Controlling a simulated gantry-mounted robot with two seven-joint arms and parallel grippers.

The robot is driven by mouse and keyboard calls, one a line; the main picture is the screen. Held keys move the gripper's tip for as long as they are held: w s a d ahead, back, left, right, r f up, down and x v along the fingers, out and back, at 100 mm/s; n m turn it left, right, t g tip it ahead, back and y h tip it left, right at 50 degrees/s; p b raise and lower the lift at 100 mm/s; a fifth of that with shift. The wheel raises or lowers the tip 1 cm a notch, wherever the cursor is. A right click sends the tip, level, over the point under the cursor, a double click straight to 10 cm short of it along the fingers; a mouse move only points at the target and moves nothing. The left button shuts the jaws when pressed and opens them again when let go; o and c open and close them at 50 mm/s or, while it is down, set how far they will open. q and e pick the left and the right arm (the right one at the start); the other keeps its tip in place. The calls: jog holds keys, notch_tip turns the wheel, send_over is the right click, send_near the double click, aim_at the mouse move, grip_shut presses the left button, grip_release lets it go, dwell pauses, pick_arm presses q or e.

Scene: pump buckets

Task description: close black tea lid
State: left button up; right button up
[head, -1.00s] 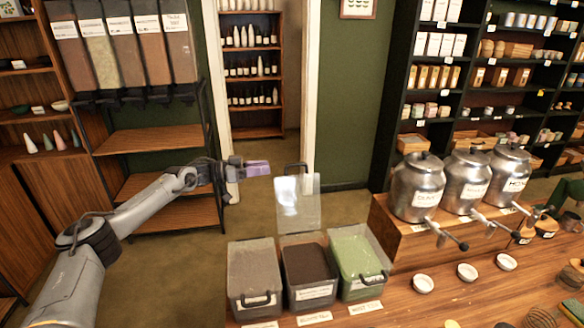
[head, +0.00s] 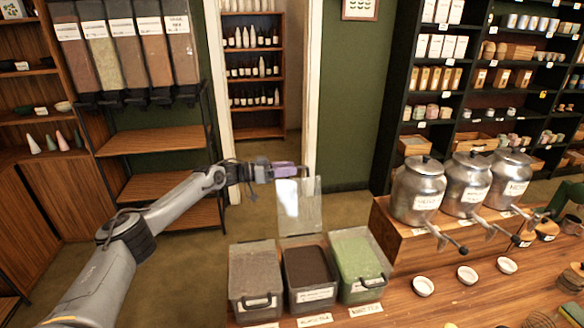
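The black tea bin (head: 308,268) is the middle of three bins on the front counter, with dark contents and a label below it. Its clear lid (head: 300,212) stands upright, open, at the bin's back edge, with a dark handle at the top. My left gripper (head: 293,171), with purple fingers, is at the lid's top edge beside the handle and partly covers it. I cannot tell whether the fingers touch the handle or how far apart they are. My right gripper is not in view.
A bin with brown contents (head: 255,275) stands to the left and one with green contents (head: 357,260) to the right, both apparently covered by lids. Metal urns (head: 417,190) stand on a wooden block at right. Small white bowls (head: 423,286) sit on the counter.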

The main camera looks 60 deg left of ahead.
pick_arm(q)
jog(key=shift+x, duration=0.95)
grip_shut()
